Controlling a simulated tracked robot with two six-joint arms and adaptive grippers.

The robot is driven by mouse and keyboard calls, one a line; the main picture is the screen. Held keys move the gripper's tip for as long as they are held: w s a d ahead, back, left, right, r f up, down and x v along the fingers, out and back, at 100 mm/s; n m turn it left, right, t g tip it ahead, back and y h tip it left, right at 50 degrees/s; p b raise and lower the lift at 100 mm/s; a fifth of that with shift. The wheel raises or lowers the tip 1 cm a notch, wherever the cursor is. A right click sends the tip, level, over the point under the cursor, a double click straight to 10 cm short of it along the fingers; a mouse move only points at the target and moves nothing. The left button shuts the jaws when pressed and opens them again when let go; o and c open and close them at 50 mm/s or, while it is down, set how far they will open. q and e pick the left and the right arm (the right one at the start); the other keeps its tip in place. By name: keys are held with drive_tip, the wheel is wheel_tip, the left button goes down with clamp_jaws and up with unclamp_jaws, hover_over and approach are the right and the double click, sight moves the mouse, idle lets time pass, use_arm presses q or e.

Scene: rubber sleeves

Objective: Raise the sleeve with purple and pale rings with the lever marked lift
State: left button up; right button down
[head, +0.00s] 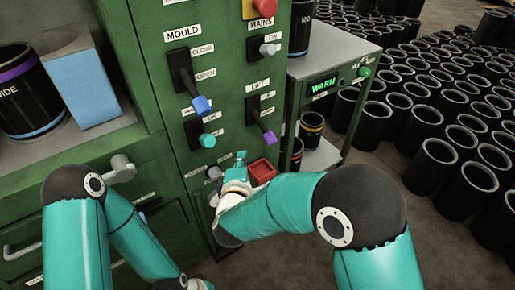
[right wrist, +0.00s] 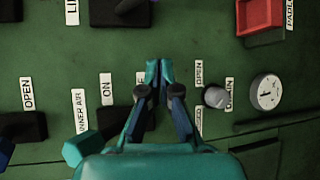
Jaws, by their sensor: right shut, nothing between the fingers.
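The lift lever (head: 262,122) is on the green panel, under a label reading LIFT. Its black arm points down and ends in a purple knob (head: 269,138). My right gripper (head: 241,158) is shut and empty, below and left of that knob and apart from it. In the right wrist view its closed fingertips (right wrist: 160,72) face the panel. A black sleeve (head: 22,90) with a purple ring near the top and a pale blue ring near the bottom stands in the left recess, cut by the frame edge. My left gripper is out of view.
Nearby on the panel are the mould lever with a blue knob (head: 201,105), a lever with a teal knob (head: 207,140), a grey mains knob (head: 269,49) and a red tray (head: 262,171). A cart with a WARM display (head: 322,86) stands right. Many black sleeves cover the floor.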

sight(263, 127)
idle(0.3)
drive_tip(key=w, duration=0.3)
drive_tip(key=w+f+b, duration=0.1)
drive_tip(key=w, duration=0.2)
drive_tip(key=w+f, duration=0.1)
drive_tip(key=w, duration=0.2)
drive_tip(key=shift+w+d+b, duration=0.1)
drive_tip(key=shift+w+b, duration=0.2)
drive_tip(key=shift+b, duration=0.05)
drive_tip(key=d, duration=0.2)
drive_tip(key=s+d+r+b, duration=0.1)
drive_tip(key=shift+d, duration=0.35)
